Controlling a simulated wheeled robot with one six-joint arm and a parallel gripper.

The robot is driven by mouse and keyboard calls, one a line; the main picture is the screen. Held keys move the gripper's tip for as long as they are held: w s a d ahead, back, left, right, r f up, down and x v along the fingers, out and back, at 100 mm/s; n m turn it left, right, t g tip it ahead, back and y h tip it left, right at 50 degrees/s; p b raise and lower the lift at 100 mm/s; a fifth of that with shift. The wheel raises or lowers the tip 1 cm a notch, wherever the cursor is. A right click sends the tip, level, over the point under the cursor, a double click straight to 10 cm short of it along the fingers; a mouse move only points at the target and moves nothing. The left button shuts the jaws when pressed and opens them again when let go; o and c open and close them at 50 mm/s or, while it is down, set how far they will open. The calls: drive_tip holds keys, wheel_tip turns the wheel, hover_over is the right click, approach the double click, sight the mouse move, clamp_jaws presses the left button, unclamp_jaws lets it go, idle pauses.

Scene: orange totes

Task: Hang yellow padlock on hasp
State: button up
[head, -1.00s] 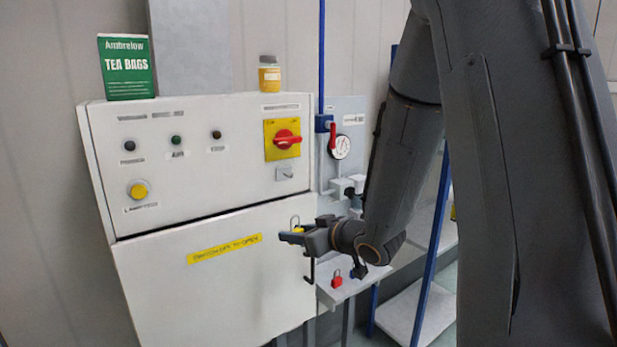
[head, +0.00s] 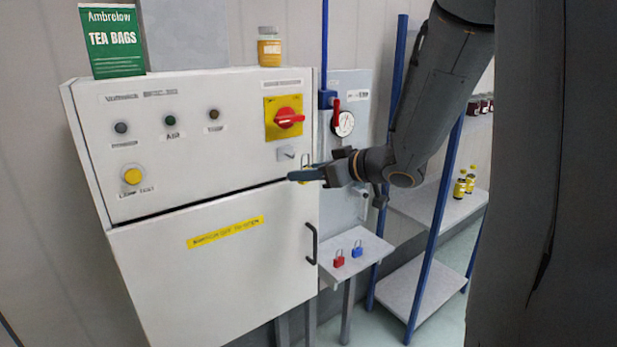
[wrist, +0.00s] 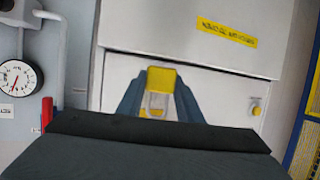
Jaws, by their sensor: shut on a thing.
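The yellow padlock (wrist: 161,77) is held between the two blue-grey fingers of my gripper (wrist: 160,92) in the wrist view, its pale shackle pointing down in that picture. In the head view my gripper (head: 306,175) is in front of the cabinet's right edge, just below and right of the grey hasp (head: 286,153). Only a sliver of the padlock (head: 304,182) and its shackle show there; the fingers hide the rest. The shackle looks apart from the hasp. The hasp is a small plate under the red rotary switch (head: 289,118), and is not clearly seen in the wrist view.
The white cabinet (head: 170,290) has a black door handle (head: 312,244) below my gripper. A red padlock (head: 339,259) and a blue padlock (head: 357,250) stand on a small shelf (head: 350,272). A gauge (head: 344,123) and blue-posted rack are at right.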

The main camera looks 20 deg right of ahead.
drive_tip(key=shift+w+a+f+b, duration=0.1)
drive_tip(key=shift+w+a+b, duration=0.25)
drive_tip(key=shift+w, duration=0.3)
drive_tip(key=shift+w+a+f+b, duration=0.1)
drive_tip(key=shift+w+b, duration=0.35)
drive_tip(key=shift+w, duration=0.25)
drive_tip(key=shift+w+a+f+b, duration=0.1)
drive_tip(key=shift+w+a+b, duration=0.25)
drive_tip(key=shift+w, duration=0.3)
drive_tip(key=shift+w+f+b, duration=0.2)
drive_tip(key=shift+w+b, duration=0.25)
drive_tip(key=shift+w, duration=0.15)
drive_tip(key=shift+a+f, duration=0.1)
drive_tip(key=shift+a, duration=0.2)
drive_tip(key=o, duration=1)
drive_tip(key=shift+s+a, duration=0.15)
drive_tip(key=shift+o, duration=0.2)
